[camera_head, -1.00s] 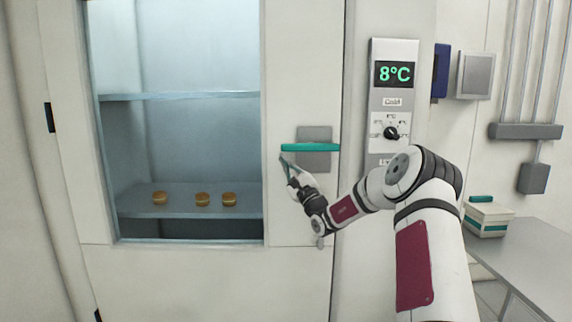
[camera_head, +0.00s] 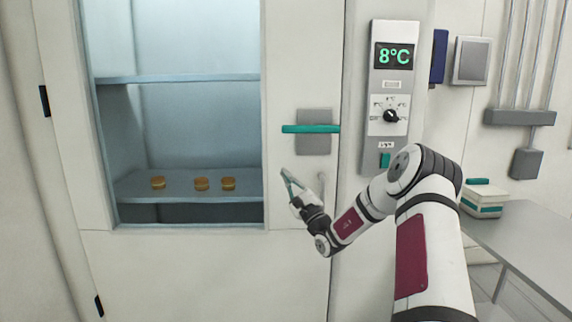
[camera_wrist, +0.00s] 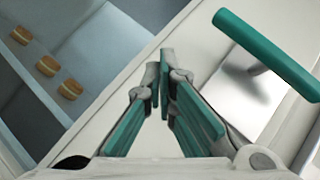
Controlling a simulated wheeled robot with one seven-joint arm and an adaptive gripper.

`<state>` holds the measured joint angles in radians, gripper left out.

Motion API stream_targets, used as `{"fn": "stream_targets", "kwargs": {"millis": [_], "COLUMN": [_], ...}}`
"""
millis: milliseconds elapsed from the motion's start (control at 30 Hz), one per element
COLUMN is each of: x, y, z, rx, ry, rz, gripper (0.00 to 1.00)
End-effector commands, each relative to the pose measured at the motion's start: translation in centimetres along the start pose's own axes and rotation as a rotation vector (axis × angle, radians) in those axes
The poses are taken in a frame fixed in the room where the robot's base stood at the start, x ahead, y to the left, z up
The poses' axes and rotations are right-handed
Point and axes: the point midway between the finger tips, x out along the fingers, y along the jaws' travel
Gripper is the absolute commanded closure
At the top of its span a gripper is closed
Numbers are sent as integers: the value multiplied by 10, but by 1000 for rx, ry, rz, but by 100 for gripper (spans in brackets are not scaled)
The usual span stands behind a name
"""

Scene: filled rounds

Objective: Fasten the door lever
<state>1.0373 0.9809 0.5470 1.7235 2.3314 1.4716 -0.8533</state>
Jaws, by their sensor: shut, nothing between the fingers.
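The door lever (camera_head: 311,129) is a teal bar lying horizontal across a grey plate (camera_head: 314,147) on the white door (camera_head: 200,262). It also shows in the wrist view (camera_wrist: 268,54) at the upper right. My gripper (camera_head: 285,171) is below and slightly left of the lever, apart from it. In the wrist view my gripper (camera_wrist: 164,90) has its fingertips together with nothing between them. The door appears closed against its frame.
Through the door's window, several shelves show, one (camera_head: 130,186) with three filled rounds (camera_head: 201,183). Right of the door is a control panel (camera_head: 393,95) reading 8°C, with a black knob (camera_head: 391,116). A box (camera_head: 484,200) stands on a grey table (camera_head: 520,232) at right.

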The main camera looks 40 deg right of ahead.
Motion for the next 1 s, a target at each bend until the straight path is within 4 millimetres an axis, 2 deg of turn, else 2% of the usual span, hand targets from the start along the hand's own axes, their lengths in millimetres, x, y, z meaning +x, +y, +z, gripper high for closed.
{"fn": "stream_targets", "kwargs": {"millis": [100,233,833,933,1000], "x": [-13,-20,-20,-16,-8], "y": [7,10,11,15,22], "z": [2,3,4,16,38], "rx": [1,-1,0,2,5], "ry": [1,-1,-2,-26,-71], "rz": [1,0,1,25,73], "gripper": [100,100,100,100,100]}}
